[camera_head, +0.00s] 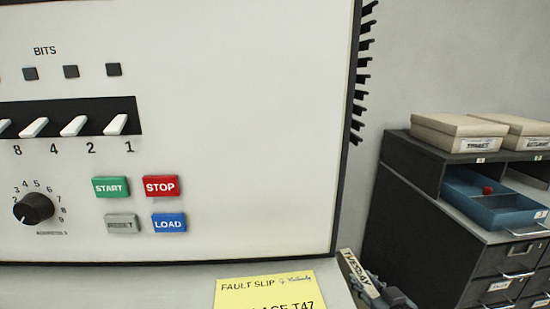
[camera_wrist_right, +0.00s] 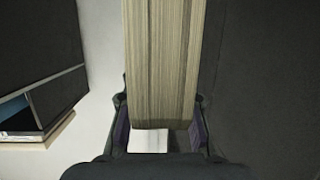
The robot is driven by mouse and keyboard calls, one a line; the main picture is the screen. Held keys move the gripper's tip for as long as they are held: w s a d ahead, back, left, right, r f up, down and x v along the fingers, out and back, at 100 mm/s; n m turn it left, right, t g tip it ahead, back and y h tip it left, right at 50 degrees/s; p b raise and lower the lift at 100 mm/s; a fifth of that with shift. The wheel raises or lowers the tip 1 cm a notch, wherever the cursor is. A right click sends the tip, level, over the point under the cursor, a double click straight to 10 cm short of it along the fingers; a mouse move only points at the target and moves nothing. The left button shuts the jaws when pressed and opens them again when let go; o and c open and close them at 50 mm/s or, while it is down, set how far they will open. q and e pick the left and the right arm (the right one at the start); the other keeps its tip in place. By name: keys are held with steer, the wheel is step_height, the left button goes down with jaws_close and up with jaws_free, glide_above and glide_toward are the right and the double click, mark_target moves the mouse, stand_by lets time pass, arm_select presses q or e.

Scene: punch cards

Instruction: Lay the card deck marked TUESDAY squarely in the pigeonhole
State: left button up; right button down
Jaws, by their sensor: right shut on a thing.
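The card deck marked TUESDAY (camera_head: 359,273) shows at the bottom of the head view, tilted, with its label along one narrow face. My right gripper (camera_head: 390,294) is shut on it, partly cut off by the picture's lower edge. In the right wrist view the deck (camera_wrist_right: 160,65) is a tall striped beige block between the two fingers of my right gripper (camera_wrist_right: 160,115). The pigeonholes are in the upper part of a dark cabinet (camera_head: 412,205) at the right; the deck is outside them, to their lower left. My left gripper is not in view.
A blue tray (camera_head: 507,217) with a small red item sticks out of one pigeonhole. Two beige boxes (camera_head: 459,127) stand on the cabinet, above drawers (camera_head: 512,257). A console panel (camera_head: 250,120) fills the left, with a yellow fault slip (camera_head: 270,290) below it.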

mark_target(355, 293)
steer(key=s+a+n+y, duration=0.1)
steer(key=s+a+y, duration=0.1)
steer(key=s+a, duration=0.1)
steer(key=w+d+r+m+h+p, duration=0.55)
steer(key=w+d+r+h, duration=0.2)
steer(key=w+d, duration=0.35)
steer(key=w+d+r+m+g+h+p, duration=0.3)
steer(key=d+r+m+h+p, duration=0.25)
steer(key=d+r+h, duration=0.35)
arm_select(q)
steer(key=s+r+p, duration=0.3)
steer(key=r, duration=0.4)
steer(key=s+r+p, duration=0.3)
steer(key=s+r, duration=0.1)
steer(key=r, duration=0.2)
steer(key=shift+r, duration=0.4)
arm_select(e)
steer(key=s+a+r+m+g+h, duration=0.1)
steer(key=r+m+g, duration=0.3)
steer(key=r, duration=0.9)
steer(key=s+a+r+m+g+h, duration=0.1)
steer(key=s+r+m+g, duration=0.2)
steer(key=r, duration=1.1)
steer(key=m+g, duration=0.2)
steer(key=g, duration=0.1)
steer(key=shift+a+r+h, duration=0.2)
steer(key=shift+a+h, duration=0.15)
